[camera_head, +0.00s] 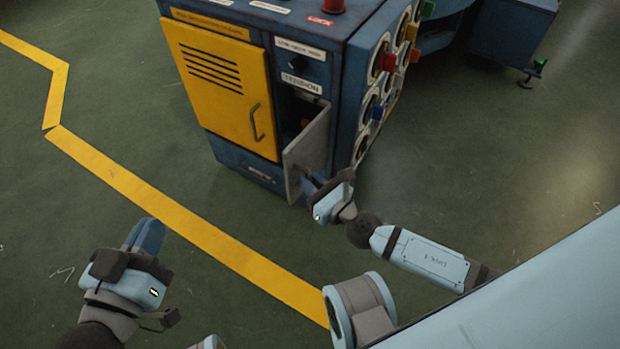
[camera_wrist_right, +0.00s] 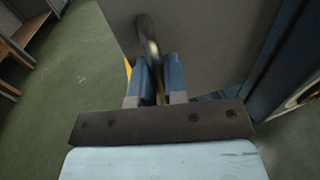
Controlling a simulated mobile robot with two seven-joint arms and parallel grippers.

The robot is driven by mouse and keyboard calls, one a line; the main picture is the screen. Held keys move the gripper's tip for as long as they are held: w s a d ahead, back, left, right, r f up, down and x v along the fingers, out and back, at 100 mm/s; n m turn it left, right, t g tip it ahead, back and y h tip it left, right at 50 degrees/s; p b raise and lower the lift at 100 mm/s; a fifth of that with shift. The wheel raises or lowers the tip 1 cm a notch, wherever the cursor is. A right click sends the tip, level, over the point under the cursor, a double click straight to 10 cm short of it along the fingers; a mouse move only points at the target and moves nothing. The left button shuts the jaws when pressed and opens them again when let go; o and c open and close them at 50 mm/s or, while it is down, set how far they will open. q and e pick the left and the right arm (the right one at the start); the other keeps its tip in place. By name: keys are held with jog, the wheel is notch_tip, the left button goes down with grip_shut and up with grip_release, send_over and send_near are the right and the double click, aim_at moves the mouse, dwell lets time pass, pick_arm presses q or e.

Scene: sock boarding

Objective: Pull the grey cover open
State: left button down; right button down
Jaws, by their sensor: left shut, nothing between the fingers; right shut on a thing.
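The grey cover (camera_head: 309,147) is a small hinged door on the front of the blue machine (camera_head: 350,75). It stands swung out, with a dark opening (camera_head: 296,108) behind it. In the right wrist view the cover (camera_wrist_right: 220,40) fills the upper middle, with a dark handle (camera_wrist_right: 148,42) on its face. My right gripper (camera_head: 313,187) is at the cover's lower right; in its wrist view, its blue fingers (camera_wrist_right: 158,80) are shut on the handle. My left gripper (camera_head: 146,237) is shut and empty above the floor at the lower left, away from the machine.
A yellow door (camera_head: 218,82) with a handle is beside the opening and looks closed. Coloured knobs (camera_head: 388,62) line the machine's right side. A yellow floor line (camera_head: 170,212) crosses the green floor in front.

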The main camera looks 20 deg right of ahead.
pick_arm(q)
jog(key=shift+d, duration=0.1)
pick_arm(e)
jog(key=shift+d, duration=0.15)
jog(key=c, duration=1.5)
grip_release()
pick_arm(q)
jog(key=shift+s+f, duration=0.1)
jog(key=shift+f, duration=0.1)
jog(key=shift+s, duration=0.1)
pick_arm(e)
jog(key=shift+s, duration=0.1)
